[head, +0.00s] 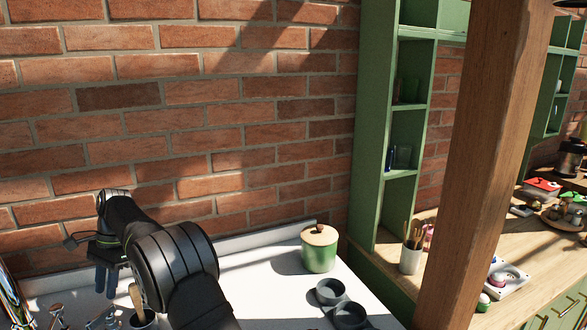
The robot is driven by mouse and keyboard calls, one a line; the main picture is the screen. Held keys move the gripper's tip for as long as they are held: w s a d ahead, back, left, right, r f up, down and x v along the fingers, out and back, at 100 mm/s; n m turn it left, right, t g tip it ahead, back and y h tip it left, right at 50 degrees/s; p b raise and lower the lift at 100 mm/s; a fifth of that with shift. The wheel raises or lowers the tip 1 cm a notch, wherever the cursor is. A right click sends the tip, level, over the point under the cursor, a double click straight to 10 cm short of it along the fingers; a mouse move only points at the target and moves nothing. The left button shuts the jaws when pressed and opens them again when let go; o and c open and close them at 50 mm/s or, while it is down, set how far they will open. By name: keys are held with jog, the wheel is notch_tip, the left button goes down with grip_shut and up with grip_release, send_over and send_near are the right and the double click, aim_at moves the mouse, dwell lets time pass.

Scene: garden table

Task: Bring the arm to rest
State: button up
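My black arm reaches in from the bottom edge at the lower left and bends over the white tabletop (265,285). My gripper (106,282) hangs at the arm's far end with its fingers pointing down. The fingers are small and dark here, and the arm partly blocks the view, so I cannot tell whether they are open or shut. I see no object held between them. A dark cup with a wooden-handled tool (136,298) stands close by, partly hidden by the arm.
A green canister with a wooden lid (320,255) stands at the table's back right. Two dark round bowls (331,292) are in front of it. Shiny metal items (58,312) sit at the lower left. A brick wall (230,130) rises behind; a wooden post (478,160) stands right.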

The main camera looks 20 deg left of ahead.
aim_at(104, 311)
jog(key=x, duration=0.6)
jog(key=shift+s+f, duration=0.15)
jog(key=shift+s, duration=0.05)
jog(key=m+y, duration=0.1)
jog(key=m, duration=0.1)
jog(key=m+y, duration=0.1)
jog(key=m, duration=0.2)
jog(key=shift+w+a, duration=0.1)
jog(key=shift+a, duration=0.1)
jog(key=shift+t, duration=0.3)
jog(key=shift+o, duration=0.3)
